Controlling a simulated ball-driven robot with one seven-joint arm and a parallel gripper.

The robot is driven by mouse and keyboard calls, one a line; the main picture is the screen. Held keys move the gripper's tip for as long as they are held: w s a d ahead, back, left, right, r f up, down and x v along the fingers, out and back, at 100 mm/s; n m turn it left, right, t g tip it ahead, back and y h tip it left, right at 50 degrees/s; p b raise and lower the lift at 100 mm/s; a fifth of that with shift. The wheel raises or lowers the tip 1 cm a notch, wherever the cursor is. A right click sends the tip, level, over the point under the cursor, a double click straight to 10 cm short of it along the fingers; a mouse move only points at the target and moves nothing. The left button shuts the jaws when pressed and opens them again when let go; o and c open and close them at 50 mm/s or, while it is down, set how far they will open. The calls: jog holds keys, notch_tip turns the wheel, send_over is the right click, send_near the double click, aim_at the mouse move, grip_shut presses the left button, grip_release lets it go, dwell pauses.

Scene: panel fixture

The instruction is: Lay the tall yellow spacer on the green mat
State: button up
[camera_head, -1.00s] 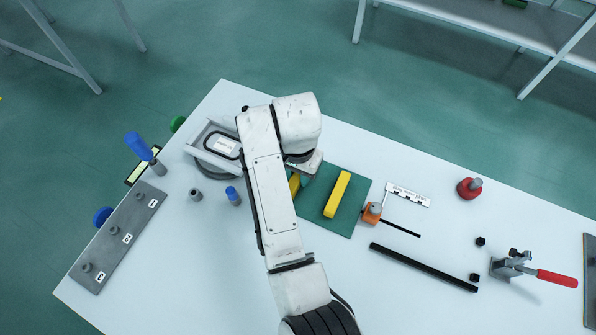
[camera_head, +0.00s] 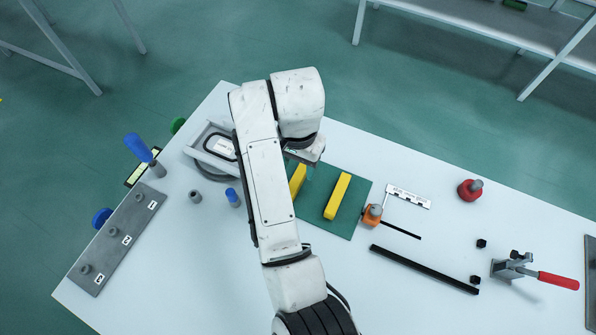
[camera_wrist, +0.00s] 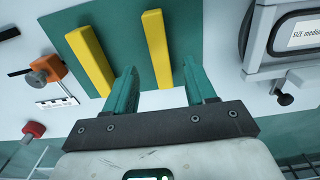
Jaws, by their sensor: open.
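Two long yellow spacers lie on the green mat (camera_head: 328,228), roughly parallel and apart. One spacer (camera_head: 338,196) is near the mat's middle; in the wrist view it is the left bar (camera_wrist: 90,61). The other spacer (camera_head: 298,181) is at the mat's left side, partly hidden by my arm in the head view; in the wrist view it is the right bar (camera_wrist: 157,50). I cannot tell for sure which is the tall one. My gripper (camera_wrist: 160,68) is open and empty, its teal fingers on either side of the line to the right bar, apart from it.
An orange block (camera_head: 372,214) with a dark rod stands at the mat's right edge. A black bar (camera_head: 424,268), red knob (camera_head: 468,189) and red-handled clamp (camera_head: 515,266) are farther right. A numbered grey plate (camera_head: 118,240) and a blue-topped peg (camera_head: 233,198) are left.

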aim_at(298, 176)
notch_tip(298, 176, up, 7)
jog(key=p, duration=0.3)
jog(key=shift+f+p, duration=0.2)
jog(key=shift+p, duration=0.1)
